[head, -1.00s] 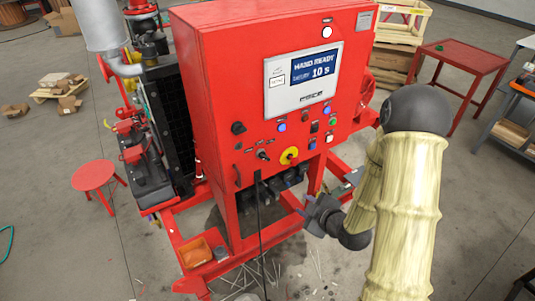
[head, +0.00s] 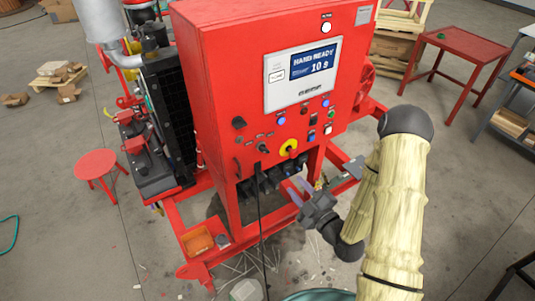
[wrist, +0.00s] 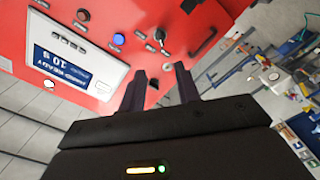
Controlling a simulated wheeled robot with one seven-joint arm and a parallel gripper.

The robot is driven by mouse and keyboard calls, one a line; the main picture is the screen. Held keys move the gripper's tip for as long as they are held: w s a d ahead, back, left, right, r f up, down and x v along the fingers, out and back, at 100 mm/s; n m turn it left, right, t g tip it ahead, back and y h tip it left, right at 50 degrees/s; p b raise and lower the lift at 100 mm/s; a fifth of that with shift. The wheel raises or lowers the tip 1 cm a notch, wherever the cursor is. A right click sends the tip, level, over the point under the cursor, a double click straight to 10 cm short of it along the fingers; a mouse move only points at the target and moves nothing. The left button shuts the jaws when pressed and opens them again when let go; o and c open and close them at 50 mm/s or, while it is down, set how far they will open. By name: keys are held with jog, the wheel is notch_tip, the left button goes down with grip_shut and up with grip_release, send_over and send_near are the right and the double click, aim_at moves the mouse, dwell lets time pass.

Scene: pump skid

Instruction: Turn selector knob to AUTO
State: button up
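The red control cabinet (head: 225,75) faces me. Its display (head: 316,63) reads "HAND READY" and "10 s". A dark selector knob (head: 263,148) with small labels around it sits low on the front, left of a yellow-ringed knob (head: 289,147); its labels are too small to read. In the wrist view a dark knob with a light lever (wrist: 160,37) shows beyond the fingers; I cannot tell its setting. My gripper (head: 298,190) is below and right of the knobs, apart from the panel. In the wrist view its fingers (wrist: 158,75) are spread and empty.
Another black knob (head: 239,122) sits up and left of the selector. Several coloured buttons line the panel's right side. A black cable (head: 260,215) hangs below the cabinet. The red skid frame (head: 208,258) surrounds its base. A red stool (head: 95,163) stands left, a red table (head: 465,45) at the back right.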

jog(key=w+b, duration=0.1)
jog(key=b, duration=0.2)
send_near(266, 152)
jog(key=x, duration=0.8)
jog(key=shift+w, duration=0.15)
jog(key=shift+w+a+f, duration=0.1)
jog(key=shift+w+a, duration=0.3)
jog(key=shift+w, duration=0.1)
grip_shut()
